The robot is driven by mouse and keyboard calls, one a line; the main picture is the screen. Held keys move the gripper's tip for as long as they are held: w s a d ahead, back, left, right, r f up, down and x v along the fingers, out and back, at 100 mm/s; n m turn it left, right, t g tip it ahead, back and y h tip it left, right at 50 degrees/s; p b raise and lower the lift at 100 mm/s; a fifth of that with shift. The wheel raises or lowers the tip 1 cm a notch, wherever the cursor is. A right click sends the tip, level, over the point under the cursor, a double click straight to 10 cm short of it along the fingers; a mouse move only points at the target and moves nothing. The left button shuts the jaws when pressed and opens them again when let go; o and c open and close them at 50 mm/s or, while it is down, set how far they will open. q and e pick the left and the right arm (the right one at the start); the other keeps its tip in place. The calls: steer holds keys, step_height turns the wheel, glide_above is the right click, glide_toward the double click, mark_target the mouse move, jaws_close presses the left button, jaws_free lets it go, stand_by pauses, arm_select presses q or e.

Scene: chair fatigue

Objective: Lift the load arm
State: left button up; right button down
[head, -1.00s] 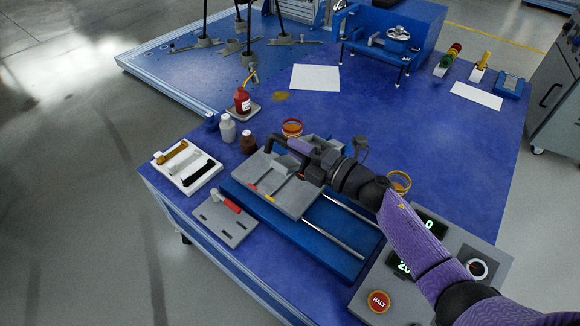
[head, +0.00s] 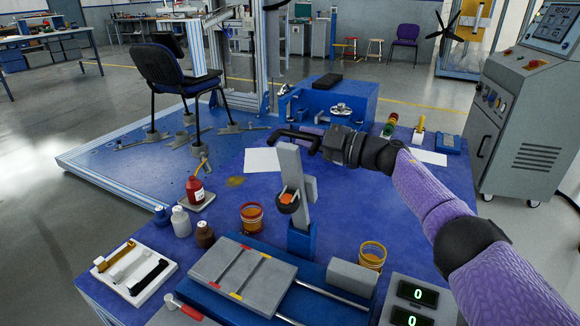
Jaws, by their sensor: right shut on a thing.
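The load arm (head: 294,175) is a grey bar that stands nearly upright, leaning slightly left, on a blue post (head: 301,241) behind the test bed. A dark round part with an orange face (head: 288,198) sits at its middle. My right gripper (head: 290,141) is at the bar's upper end, shut on it, with its dark fingers across the top. The exact contact is partly hidden. The grey plate (head: 235,272) with red and yellow marks lies uncovered on the bed below. My left gripper is not in view.
An orange-lidded jar (head: 252,216) and another jar (head: 372,254) flank the post. Bottles (head: 181,222) and a white tray (head: 135,271) stand left. Two displays (head: 416,293) at the front right read 0. A chair (head: 175,75) stands on the blue platform behind.

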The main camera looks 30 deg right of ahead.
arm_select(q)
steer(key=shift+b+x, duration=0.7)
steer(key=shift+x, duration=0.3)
arm_select(e)
steer(key=shift+w+d+m, duration=0.4)
steer(key=shift+w+d, duration=0.05)
steer(key=shift+d, duration=0.3)
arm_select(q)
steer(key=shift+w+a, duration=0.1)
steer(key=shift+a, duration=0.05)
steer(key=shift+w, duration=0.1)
arm_select(e)
steer(key=c, duration=0.6)
jaws_free()
arm_select(q)
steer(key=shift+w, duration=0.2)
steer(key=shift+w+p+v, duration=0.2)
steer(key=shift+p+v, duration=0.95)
steer(key=shift+p, duration=0.15)
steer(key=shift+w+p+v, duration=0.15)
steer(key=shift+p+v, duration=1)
steer(key=shift+p, duration=0.1)
arm_select(e)
steer(key=shift+v, duration=5)
